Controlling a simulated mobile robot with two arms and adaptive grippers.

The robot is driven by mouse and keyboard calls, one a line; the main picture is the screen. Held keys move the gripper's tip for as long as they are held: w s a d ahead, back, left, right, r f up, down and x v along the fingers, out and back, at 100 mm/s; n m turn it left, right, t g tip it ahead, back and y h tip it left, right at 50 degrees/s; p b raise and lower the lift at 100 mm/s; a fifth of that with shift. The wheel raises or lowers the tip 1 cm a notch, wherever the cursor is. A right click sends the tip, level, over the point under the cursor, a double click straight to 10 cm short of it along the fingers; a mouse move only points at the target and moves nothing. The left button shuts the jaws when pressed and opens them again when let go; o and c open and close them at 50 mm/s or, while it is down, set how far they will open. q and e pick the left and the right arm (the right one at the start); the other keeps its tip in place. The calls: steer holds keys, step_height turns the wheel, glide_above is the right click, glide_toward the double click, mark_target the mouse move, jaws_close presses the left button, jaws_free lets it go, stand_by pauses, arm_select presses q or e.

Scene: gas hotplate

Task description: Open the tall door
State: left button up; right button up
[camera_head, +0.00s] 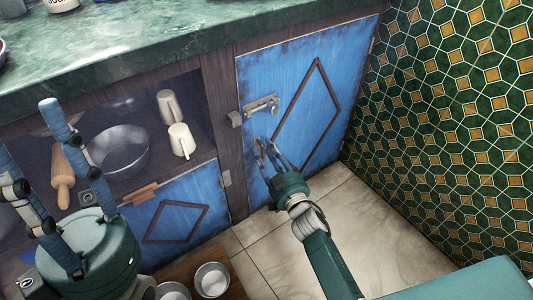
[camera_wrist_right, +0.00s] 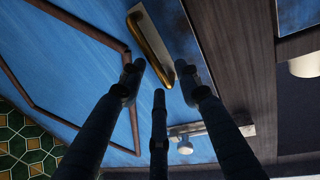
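The tall blue door (camera_head: 322,75) with a brown diamond moulding is at the right end of the cabinet and looks closed. A metal bolt latch (camera_head: 262,105) sits on its left edge; it also shows in the right wrist view (camera_wrist_right: 190,132). A brass handle (camera_wrist_right: 150,46) on a pale plate is just ahead of my right fingertips. In the head view my fingers largely cover the handle. My right gripper (camera_head: 268,147) is open in front of the door, its fingers spread (camera_wrist_right: 160,82). Whether they touch the handle I cannot tell. My left gripper (camera_head: 66,135) is open and empty at the left.
A green marble counter (camera_head: 180,35) runs above. The open shelf holds a bowl (camera_head: 120,150), two light mugs (camera_head: 181,140) and a rolling pin (camera_head: 62,178). A low blue door (camera_head: 180,205) is below. A tiled wall (camera_head: 450,130) stands close right of the tall door. The floor (camera_head: 350,215) before it is clear.

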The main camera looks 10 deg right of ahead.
jaws_close()
steer(key=shift+s+d, duration=0.1)
steer(key=shift+s, duration=0.05)
